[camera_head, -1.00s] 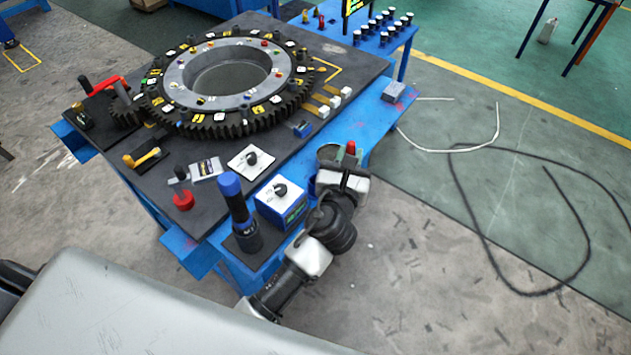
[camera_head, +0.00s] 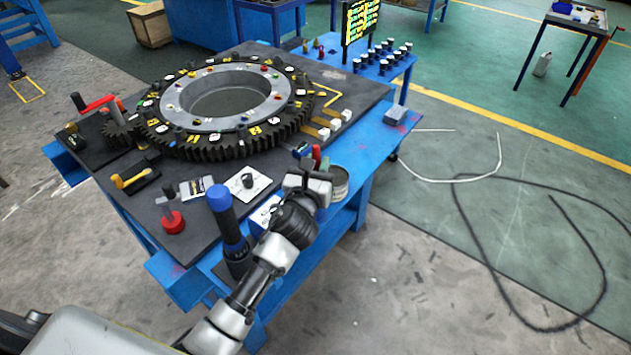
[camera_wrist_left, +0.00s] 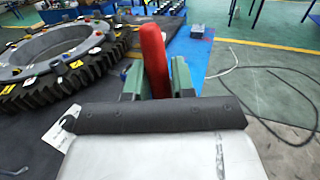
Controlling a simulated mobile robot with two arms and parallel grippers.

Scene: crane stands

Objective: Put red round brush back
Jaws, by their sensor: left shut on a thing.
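My left gripper (camera_head: 314,172) is shut on the red round brush (camera_head: 316,153), held over the front right of the blue workbench (camera_head: 356,222). Only the brush's red handle shows, standing up between the fingers; its lower end is hidden. In the left wrist view the red brush (camera_wrist_left: 153,60) leans slightly, between the gripper's green fingers (camera_wrist_left: 156,82). A grey round can (camera_head: 339,186) stands on the bench just right of the gripper and is partly covered by it. My right gripper is in neither view.
A large dark gear ring (camera_head: 222,148) fills the middle of the bench. A blue-topped cylinder (camera_head: 227,218) stands left of my arm, and a white-and-blue box (camera_head: 264,214) is partly hidden by it. A grey block (camera_head: 395,115) lies at the right edge.

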